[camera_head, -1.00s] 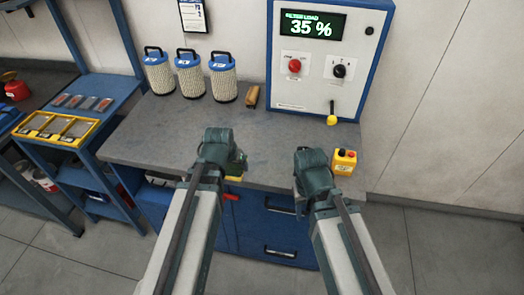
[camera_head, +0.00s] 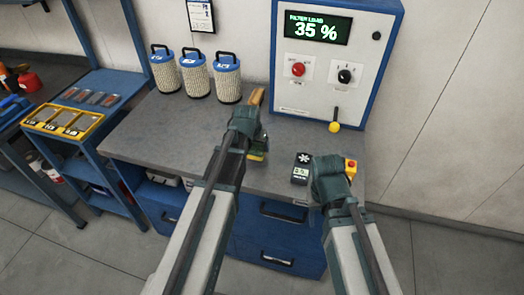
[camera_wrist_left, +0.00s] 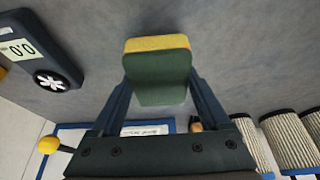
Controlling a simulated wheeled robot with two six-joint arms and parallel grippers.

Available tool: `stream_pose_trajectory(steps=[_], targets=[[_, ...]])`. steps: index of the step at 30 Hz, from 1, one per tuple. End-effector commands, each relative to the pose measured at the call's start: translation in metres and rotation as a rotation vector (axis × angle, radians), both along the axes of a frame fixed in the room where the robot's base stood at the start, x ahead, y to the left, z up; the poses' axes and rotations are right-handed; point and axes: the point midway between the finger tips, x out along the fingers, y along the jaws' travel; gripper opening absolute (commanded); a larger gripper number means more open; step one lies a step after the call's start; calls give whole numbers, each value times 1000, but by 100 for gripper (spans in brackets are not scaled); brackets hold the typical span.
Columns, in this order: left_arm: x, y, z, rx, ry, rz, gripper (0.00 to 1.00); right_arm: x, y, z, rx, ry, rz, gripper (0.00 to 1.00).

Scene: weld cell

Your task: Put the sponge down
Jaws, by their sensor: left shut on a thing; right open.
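The sponge (camera_head: 257,154), green with a yellow layer, shows just under my left gripper (camera_head: 252,138) over the grey bench top. In the left wrist view, the sponge (camera_wrist_left: 158,78) sits between the two fingers of my left gripper (camera_wrist_left: 158,95), which is shut on it. I cannot tell whether the sponge touches the bench. My right gripper (camera_head: 328,178) is open near the bench's front right edge; its fingertips are largely hidden by its own body.
A dark meter (camera_head: 301,168) lies left of my right gripper, and a yellow button box (camera_head: 351,167) beyond it. Several filter cartridges (camera_head: 196,76) and a wooden-handled item (camera_head: 258,96) stand at the back. A control cabinet (camera_head: 326,85) stands back right. The bench's left part (camera_head: 150,130) is clear.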

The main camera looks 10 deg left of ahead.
Motion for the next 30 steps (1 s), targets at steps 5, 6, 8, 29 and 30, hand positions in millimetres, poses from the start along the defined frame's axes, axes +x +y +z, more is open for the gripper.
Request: stream_pose_trajectory(steps=[5, 6, 8, 29, 30], targets=[[9, 1, -24, 0, 0, 1, 27, 0, 0, -24, 0, 0, 0, 50], [9, 1, -30, 0, 0, 0, 27, 0, 0, -30, 0, 0, 0, 50], [9, 2, -36, 0, 0, 0, 27, 0, 0, -36, 0, 0, 0, 50], [9, 2, -39, 0, 0, 0, 100, 0, 0, -39, 0, 0, 0, 50], [9, 2, -39, 0, 0, 0, 100, 0, 0, -39, 0, 0, 0, 50]])
